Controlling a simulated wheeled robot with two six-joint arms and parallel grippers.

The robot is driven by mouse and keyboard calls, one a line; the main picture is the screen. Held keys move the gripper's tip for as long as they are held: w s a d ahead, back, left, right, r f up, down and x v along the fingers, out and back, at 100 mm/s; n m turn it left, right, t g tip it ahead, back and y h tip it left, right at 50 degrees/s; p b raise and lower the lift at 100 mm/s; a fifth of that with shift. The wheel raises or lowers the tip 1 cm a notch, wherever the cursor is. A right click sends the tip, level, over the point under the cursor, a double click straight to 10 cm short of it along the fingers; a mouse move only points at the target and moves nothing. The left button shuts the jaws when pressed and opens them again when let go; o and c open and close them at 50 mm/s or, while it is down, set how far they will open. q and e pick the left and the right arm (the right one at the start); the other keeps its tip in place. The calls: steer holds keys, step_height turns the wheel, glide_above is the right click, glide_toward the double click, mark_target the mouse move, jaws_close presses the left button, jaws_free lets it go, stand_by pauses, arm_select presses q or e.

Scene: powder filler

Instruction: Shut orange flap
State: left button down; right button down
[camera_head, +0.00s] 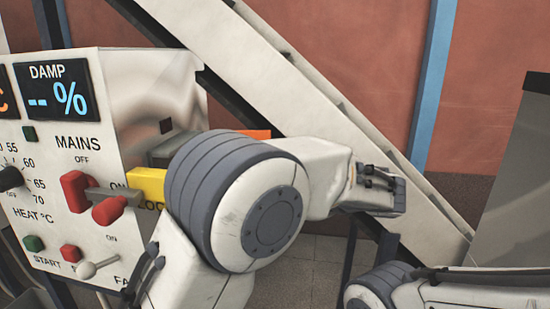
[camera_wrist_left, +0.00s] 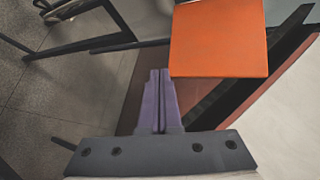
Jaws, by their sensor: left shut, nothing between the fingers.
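The orange flap (camera_wrist_left: 218,38) is a flat square panel in the upper right of the left wrist view. In the head view only a small orange strip (camera_head: 257,134) shows behind my left arm. My left gripper (camera_wrist_left: 159,74) has purple fingers pressed together with nothing between them. In the wrist view its tips lie just left of the flap's lower left corner; I cannot tell whether they touch. My left arm crosses the head view and hides most of the flap's area. My right arm shows at the lower right, without its gripper.
A white control box (camera_head: 125,120) with a DAMP display, red MAINS switch (camera_head: 98,197) and yellow tab (camera_head: 148,186) stands at the left. A sloping white chute (camera_head: 270,70) runs behind my arm. A grey panel (camera_head: 515,180) stands at the right. Floor (camera_wrist_left: 55,85) shows at the wrist view's left.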

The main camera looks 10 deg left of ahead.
arm_select(q)
steer(key=w+d+r+n+t+y, duration=0.2)
steer(key=w+d+r+t+y, duration=0.15)
steer(key=w+r, duration=0.2)
steer(key=p+x, duration=0.4)
steer(key=x, duration=0.6)
steer(key=shift+a+f, duration=0.2)
steer(key=shift+d, duration=0.1)
